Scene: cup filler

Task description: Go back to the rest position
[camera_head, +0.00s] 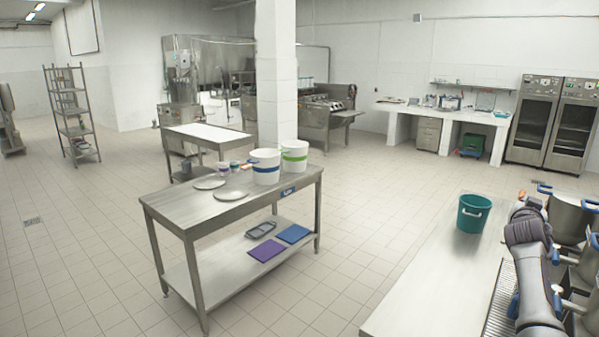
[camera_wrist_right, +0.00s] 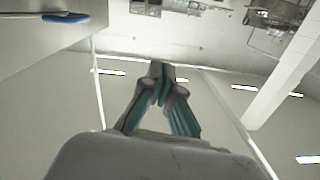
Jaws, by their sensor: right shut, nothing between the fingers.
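My right gripper (camera_wrist_right: 160,78) shows in the right wrist view, pointing up the picture. Its grey and teal fingers meet at the tips, with nothing between them. In the head view a dark grey arm of mine (camera_head: 530,260) is at the right edge, over the near counter and beside the steel pots. I cannot make out its fingertips there. My left gripper is in neither view.
A green bucket (camera_head: 473,213) stands on the near counter (camera_head: 440,280), left of my arm. A steel pot (camera_head: 570,215) is close on its right. A steel table (camera_head: 180,205) with two white buckets stands further off. The floor between is clear.

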